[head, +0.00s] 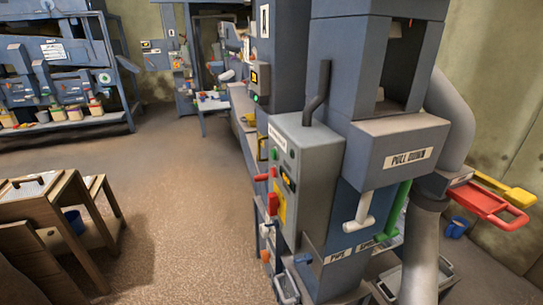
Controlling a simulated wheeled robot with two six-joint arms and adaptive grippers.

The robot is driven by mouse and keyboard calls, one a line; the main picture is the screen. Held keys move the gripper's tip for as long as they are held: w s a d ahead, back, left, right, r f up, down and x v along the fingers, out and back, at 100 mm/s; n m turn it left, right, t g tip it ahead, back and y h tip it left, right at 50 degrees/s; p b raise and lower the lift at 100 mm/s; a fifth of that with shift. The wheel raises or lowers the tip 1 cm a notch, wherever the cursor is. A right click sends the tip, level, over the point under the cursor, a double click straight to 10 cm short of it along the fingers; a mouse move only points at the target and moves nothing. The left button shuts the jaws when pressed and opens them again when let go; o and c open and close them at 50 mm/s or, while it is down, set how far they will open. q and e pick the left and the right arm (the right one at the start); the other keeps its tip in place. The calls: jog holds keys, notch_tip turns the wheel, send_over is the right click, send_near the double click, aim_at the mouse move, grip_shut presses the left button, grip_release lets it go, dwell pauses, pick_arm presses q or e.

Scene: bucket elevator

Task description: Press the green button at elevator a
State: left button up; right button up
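A grey control box (301,180) is fixed to the side of the near blue machine. A small green round spot (276,154) sits high on its left face, and a red lever (266,175) sticks out to its left. A second small control panel (259,80) is on the tall blue column behind it, with a green spot (254,98) at its lower end. A white plate (264,21) with a dark letter, too small to read surely, is high on that column. Neither of my grippers is in view.
A grey pipe (424,240) and red and yellow handles (497,205) stand at right. A wooden stand (57,215) is at left. Open brown floor (170,200) lies between.

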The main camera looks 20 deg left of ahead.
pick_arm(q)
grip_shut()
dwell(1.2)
